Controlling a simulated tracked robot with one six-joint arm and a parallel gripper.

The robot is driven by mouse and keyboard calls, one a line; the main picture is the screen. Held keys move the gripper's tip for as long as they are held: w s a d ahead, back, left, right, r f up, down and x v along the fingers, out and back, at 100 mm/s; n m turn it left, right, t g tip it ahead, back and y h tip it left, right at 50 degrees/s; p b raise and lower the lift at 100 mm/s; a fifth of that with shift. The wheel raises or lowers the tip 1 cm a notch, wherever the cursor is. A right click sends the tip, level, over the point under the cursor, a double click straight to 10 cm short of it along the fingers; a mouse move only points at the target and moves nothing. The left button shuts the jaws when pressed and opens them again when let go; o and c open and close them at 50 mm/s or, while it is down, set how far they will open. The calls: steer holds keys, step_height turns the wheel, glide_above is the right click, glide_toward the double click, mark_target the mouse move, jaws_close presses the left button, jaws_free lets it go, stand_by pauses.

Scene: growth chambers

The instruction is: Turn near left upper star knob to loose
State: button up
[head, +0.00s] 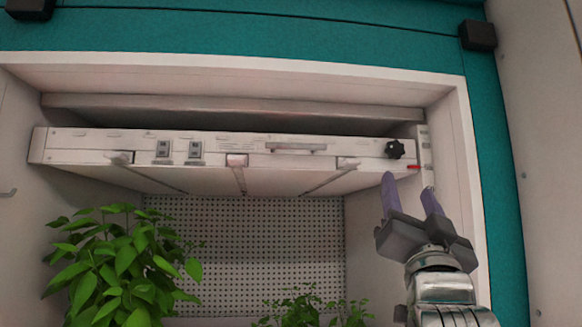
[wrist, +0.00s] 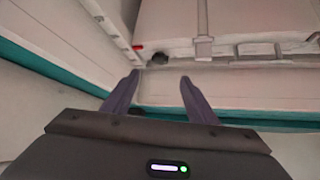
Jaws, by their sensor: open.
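One black star knob (head: 395,149) is on the right end of the white panel's front edge, high in the chamber. In the wrist view the knob (wrist: 159,59) is dark and lies just beyond the fingertips, about midway between them. My gripper (head: 409,186) is open and empty, with its two purple-grey fingers pointing up, below and slightly right of the knob. In the wrist view my gripper (wrist: 159,77) shows both fingers spread apart, and neither visibly touches the knob. The knob's turning position cannot be told.
The white panel (head: 220,146) spans the chamber with sockets and a grey handle (head: 297,148). A red marker (head: 413,167) sits on the right side rail near the knob. The right chamber wall is close to my arm. Leafy plants (head: 120,262) stand lower left, smaller ones (head: 305,308) at bottom centre.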

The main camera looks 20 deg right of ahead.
mark_target(396, 152)
steer(key=shift+w+r, duration=0.1)
stand_by(0.3)
steer(key=shift+x, duration=6.8)
steer(key=c, duration=1.1)
